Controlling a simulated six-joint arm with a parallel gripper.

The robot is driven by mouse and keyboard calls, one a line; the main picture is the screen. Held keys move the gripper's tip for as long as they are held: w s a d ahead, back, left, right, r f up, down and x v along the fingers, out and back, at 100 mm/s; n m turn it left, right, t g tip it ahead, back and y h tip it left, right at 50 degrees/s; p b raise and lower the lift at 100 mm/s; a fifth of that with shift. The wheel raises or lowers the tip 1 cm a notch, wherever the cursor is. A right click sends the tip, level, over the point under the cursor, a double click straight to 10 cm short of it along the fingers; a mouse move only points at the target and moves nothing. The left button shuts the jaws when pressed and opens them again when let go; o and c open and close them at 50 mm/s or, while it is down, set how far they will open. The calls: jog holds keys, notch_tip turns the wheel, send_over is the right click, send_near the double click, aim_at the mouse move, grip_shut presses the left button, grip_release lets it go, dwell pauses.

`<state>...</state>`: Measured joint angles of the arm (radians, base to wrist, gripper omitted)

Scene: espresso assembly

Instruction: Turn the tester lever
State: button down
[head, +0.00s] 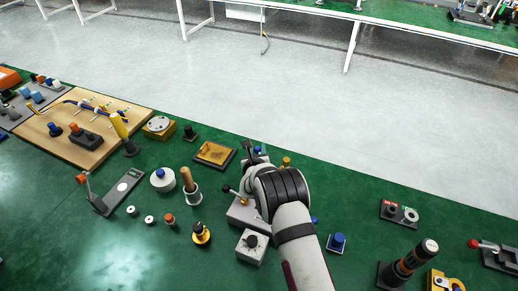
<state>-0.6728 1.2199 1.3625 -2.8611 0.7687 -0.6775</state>
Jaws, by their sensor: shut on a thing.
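The tester appears to be the grey box (241,214) right of centre, partly covered by my arm. A short lever (233,192) with a dark round knob sticks out from its upper left, by a small brass-coloured part. My gripper (250,178) is at the box's top, close beside the lever. It is shut on what appears to be the lever. My wrist hides most of the jaws, so the exact contact is hard to see.
A grey box with a black knob (251,247) stands just in front. A wooden-handled tamper (189,187), a yellow-and-black piece (201,233) and a white round jar (163,180) stand to the left. A blue-capped block (337,243) is to the right. The green mat's front left is clear.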

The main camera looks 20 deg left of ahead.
jog(key=c, duration=0.6)
grip_release()
jog(key=shift+a, duration=0.15)
jog(key=m+h, duration=0.1)
jog(key=w+d+m+h, duration=0.1)
jog(key=d+m+t+h, duration=0.1)
jog(key=h, duration=0.1)
jog(key=shift+w+m, duration=0.3)
jog(key=shift+w, duration=0.05)
jog(key=s+r+m+h, duration=0.1)
jog(key=s+r, duration=0.2)
jog(key=s, duration=0.4)
jog(key=s+r, duration=0.3)
jog(key=s, duration=0.4)
jog(key=shift+s+d+r+m+g+h, duration=0.1)
jog(key=shift+d+r+m+g+h, duration=0.95)
jog(key=shift+d+m, duration=1.95)
jog(key=shift+s+d+r+m+g+h, duration=0.3)
jog(key=shift+d+r+m+h, duration=1.25)
jog(key=shift+d, duration=2.8)
jog(key=shift+w+d+r+m+g+h, duration=0.1)
jog(key=shift+d+r+m+g+h, duration=0.8)
jog(key=shift+d+r+m, duration=2.05)
jog(key=shift+d+f+n, duration=0.5)
jog(key=shift+d+f, duration=0.2)
jog(key=shift+f, duration=0.35)
